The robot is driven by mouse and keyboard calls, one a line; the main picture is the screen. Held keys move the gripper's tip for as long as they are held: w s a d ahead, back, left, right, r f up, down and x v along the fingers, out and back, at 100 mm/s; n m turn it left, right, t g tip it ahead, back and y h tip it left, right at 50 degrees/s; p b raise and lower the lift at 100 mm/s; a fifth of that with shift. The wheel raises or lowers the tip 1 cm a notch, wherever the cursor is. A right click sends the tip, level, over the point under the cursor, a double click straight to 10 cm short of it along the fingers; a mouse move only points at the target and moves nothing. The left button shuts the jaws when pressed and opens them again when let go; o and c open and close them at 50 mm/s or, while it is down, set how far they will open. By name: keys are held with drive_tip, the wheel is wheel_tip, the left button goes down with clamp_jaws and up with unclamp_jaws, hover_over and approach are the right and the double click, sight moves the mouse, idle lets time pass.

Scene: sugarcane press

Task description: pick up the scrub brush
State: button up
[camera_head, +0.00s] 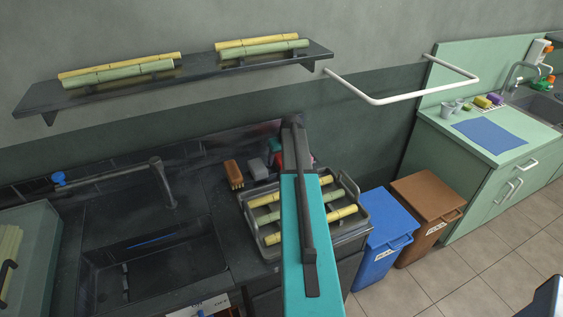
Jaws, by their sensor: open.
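The scrub brush (233,173) looks like a small orange-brown block with paler bristles on its lower side. It rests on the dark counter between the black sink and the metal tray, near the back. Its top and front are in clear view and nothing covers it. A long teal and black part rises through the lower middle, to the right of the brush, and hides part of the tray.
A metal tray (249,222) holds green and yellow cane pieces. A grey block (258,168) sits right beside the brush. The black sink (150,265) with its faucet (163,183) is at left. A shelf (200,84) with cane hangs above. Blue (383,240) and brown (427,215) bins stand right.

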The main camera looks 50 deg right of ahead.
drive_tip(key=shift+c, duration=0.4)
drive_tip(key=c, duration=1.2)
drive_tip(key=shift+o, duration=0.2)
drive_tip(key=shift+r, duration=0.15)
drive_tip(key=shift+r+p, duration=0.15)
drive_tip(key=shift+p, duration=0.2)
drive_tip(key=shift+r+b, duration=1.7)
drive_tip(key=shift+r, duration=3.3)
